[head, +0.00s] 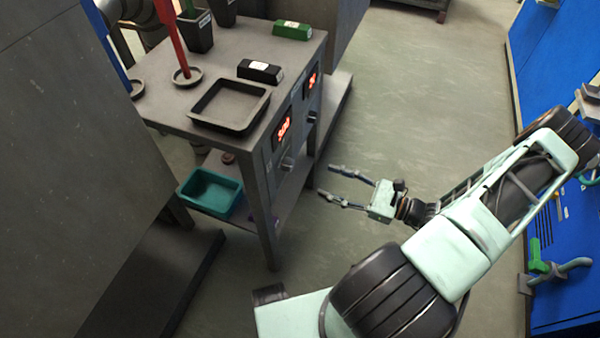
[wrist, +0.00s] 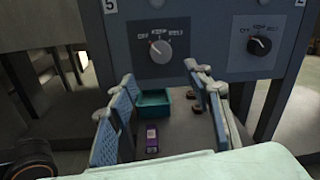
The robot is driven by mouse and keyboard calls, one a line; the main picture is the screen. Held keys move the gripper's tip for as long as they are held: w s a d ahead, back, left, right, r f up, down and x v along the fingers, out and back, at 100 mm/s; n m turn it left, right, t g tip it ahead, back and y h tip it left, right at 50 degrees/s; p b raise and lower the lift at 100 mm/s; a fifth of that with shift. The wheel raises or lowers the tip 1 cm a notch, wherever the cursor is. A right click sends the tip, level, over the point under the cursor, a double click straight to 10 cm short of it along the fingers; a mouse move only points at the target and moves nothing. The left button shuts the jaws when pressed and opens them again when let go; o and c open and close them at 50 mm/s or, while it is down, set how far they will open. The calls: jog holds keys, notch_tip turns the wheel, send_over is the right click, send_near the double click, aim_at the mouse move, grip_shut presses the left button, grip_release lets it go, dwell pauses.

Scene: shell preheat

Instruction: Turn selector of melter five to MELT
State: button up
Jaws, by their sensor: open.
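In the head view, the nearer knob (head: 287,163) on the bench front appears to be this selector. My gripper (head: 327,181) is open and empty, apart from the panel and facing it. In the wrist view, its fingers (wrist: 159,73) spread just below the selector.
A second selector (wrist: 259,44) sits to the right on the panel. Red-lit displays (head: 283,128) show above the knobs. A teal bin (head: 210,193) and a purple item (wrist: 152,139) lie on the lower shelf. A black tray (head: 230,124) stands on top. Floor right of the bench is clear.

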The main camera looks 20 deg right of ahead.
aim_at(292, 166)
jog(key=b+x, duration=0.1)
jog(key=x, duration=0.9)
jog(key=shift+w+a, duration=0.2)
jog(key=shift+w, duration=0.1)
jog(key=shift+c, duration=0.4)
jog(key=c, duration=1.1)
jog(key=shift+o, duration=0.2)
